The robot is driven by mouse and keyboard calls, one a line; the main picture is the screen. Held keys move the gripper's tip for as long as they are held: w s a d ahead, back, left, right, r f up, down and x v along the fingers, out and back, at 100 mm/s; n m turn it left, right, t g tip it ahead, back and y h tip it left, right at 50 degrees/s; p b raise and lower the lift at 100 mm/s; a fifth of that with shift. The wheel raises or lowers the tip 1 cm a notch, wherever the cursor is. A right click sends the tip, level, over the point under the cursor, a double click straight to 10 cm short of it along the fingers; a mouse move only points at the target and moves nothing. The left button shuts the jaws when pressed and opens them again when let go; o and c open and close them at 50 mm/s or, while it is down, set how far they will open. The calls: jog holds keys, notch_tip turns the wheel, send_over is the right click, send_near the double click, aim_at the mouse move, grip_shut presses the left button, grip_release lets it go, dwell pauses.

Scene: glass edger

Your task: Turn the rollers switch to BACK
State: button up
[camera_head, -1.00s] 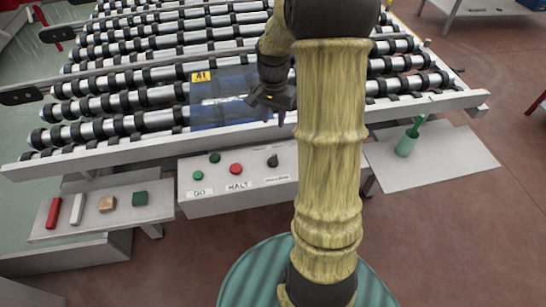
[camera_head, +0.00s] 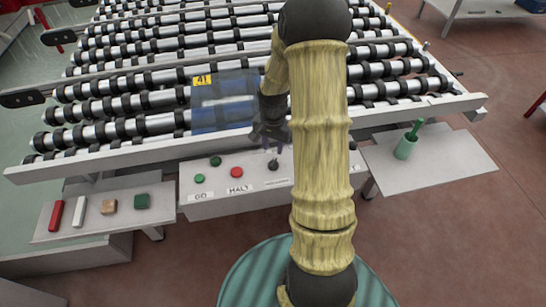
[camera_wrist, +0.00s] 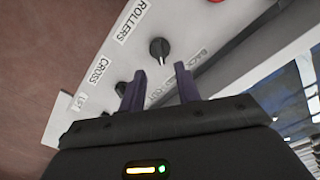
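The rollers switch is a dark round knob (camera_wrist: 159,49) on the pale control panel (camera_wrist: 90,70); the printed label ROLLERS (camera_wrist: 131,21) is beside it in the wrist view. A partly covered label reading BACK (camera_wrist: 203,60) is on the other side. The knob also shows in the head view (camera_head: 273,165). My gripper (camera_wrist: 159,80) is open and empty, its two dark fingers apart and pointing toward the knob, which appears just beyond the gap between them. In the head view my gripper (camera_head: 272,146) is just above the panel.
Another knob (camera_wrist: 120,89) by the label CROSS is close to one finger. A red button (camera_head: 236,172) and green buttons are left of the rollers knob. The roller bed edge (camera_head: 130,156) and a blue glass sheet (camera_head: 224,101) lie behind the panel.

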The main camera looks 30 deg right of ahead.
aim_at(273, 161)
notch_tip(273, 161, down, 7)
jog(key=shift+f+p, duration=0.1)
jog(key=shift+p, duration=0.4)
jog(key=shift+c, duration=0.4)
grip_shut()
